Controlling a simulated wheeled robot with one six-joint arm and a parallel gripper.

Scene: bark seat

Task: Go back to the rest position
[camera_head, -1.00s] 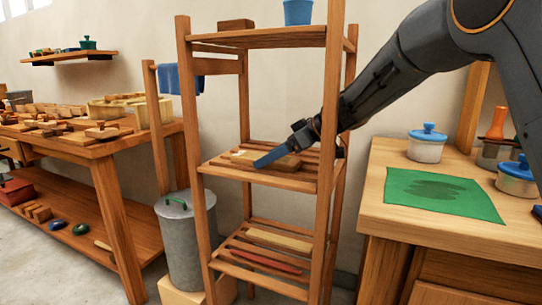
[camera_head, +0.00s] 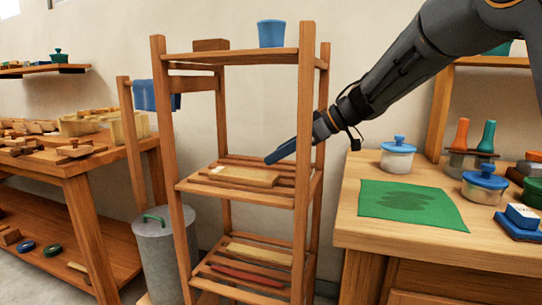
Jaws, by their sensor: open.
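My gripper (camera_head: 281,153) reaches in from the upper right, just in front of the tall wooden shelf rack (camera_head: 310,150). Its blue fingers are seen nearly edge-on, above the right part of the middle shelf. Nothing shows between them. A light wooden board (camera_head: 243,176) lies flat on that slatted shelf, below and left of the fingertips and apart from them. A small pale piece (camera_head: 218,170) lies at the board's left end.
The rack's right posts stand close to my arm. A wooden bench (camera_head: 400,238) with a green mat (camera_head: 410,204), lidded pots (camera_head: 397,155) and a blue block (camera_head: 520,222) is at right. A metal bin (camera_head: 165,255) stands left of the rack, with a long workbench (camera_head: 85,205) beyond.

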